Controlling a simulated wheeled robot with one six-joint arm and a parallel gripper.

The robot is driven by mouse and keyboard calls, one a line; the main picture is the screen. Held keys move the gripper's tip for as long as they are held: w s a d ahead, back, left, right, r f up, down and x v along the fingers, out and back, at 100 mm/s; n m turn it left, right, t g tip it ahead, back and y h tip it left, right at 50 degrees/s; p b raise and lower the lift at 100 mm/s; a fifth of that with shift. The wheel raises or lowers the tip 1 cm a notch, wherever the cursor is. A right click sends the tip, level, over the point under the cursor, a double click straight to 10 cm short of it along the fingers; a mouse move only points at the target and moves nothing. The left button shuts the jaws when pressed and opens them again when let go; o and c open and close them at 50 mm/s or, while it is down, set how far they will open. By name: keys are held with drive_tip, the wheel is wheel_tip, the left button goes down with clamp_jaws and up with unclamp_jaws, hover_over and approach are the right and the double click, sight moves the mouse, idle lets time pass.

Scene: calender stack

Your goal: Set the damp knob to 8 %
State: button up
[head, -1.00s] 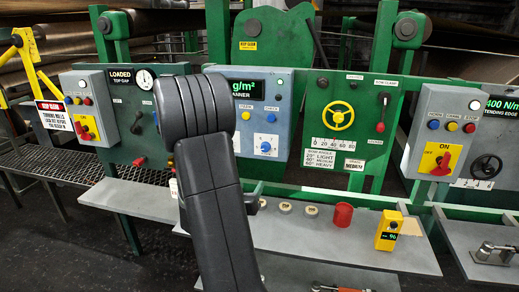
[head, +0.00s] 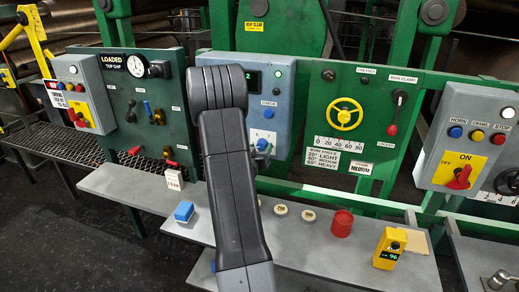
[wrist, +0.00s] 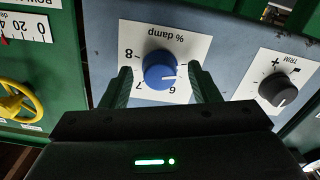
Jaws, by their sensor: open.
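The damp knob (wrist: 160,70) is a round blue knob with a light pointer mark, on a white plate labelled "% damp" in the wrist view, which appears upside down. Its scale shows 6, 7 and 8; the pointer lies on the side near the 6, away from the 8. A blue knob also shows on the blue-grey panel (head: 284,92) in the head view (head: 262,144). My gripper (wrist: 160,75) is open, with one finger on each side of the knob; contact is not clear.
A dark TRIM knob (wrist: 278,89) sits beside the damp plate. A yellow handwheel (head: 344,114) and red-handled lever (head: 393,128) are on the green panel to the right. The shelf (head: 320,252) below holds a red cup (head: 342,223), a yellow device (head: 389,249) and a blue block (head: 184,212).

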drive_tip(key=c, duration=1)
drive_tip(key=shift+o, duration=0.2)
drive_tip(key=shift+f+b, duration=0.1)
drive_tip(key=shift+b, duration=0.45)
